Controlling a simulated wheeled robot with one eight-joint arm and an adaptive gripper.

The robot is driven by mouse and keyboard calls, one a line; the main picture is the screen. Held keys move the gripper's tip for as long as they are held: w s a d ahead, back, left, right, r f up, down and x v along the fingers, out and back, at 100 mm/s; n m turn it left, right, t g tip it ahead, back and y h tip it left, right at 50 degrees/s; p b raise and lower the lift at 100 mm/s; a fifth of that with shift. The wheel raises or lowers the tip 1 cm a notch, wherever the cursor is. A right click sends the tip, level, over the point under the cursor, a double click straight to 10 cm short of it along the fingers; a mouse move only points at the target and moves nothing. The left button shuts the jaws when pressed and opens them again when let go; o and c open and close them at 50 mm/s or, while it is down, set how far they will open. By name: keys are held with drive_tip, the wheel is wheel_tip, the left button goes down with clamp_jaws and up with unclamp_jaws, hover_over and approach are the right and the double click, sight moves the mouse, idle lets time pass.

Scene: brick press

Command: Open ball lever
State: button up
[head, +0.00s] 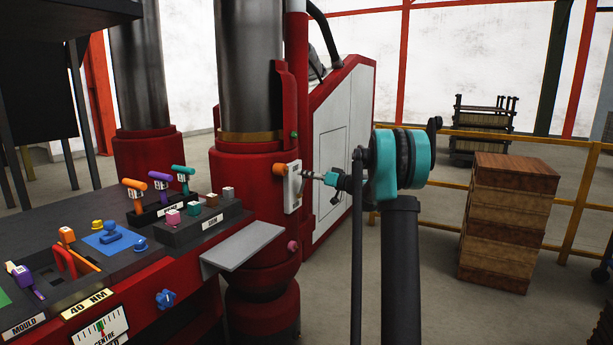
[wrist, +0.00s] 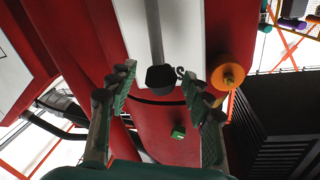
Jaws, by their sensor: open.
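The ball lever shows in the wrist view as a grey rod ending in a black ball (wrist: 160,78), in front of a white plate (wrist: 186,28). In the head view the white plate (head: 292,187) is on the side of the red column, with an orange knob (head: 279,170) at its upper left. My gripper (head: 316,178) is just right of the plate and points at it. In the wrist view my gripper (wrist: 157,84) is open, with the ball appearing between its two fingertips. I cannot tell whether a finger touches it. The lever is small and partly hidden by my gripper in the head view.
The orange knob (wrist: 228,77) is close to the right finger in the wrist view, and a green knob (wrist: 178,132) shows between the fingers. A grey shelf (head: 243,245) and a control panel with several levers are on the left. Wooden crates (head: 507,222) stand right.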

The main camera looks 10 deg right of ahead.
drive_tip(key=shift+w+a, duration=0.35)
drive_tip(key=shift+a, duration=0.05)
clamp_jaws()
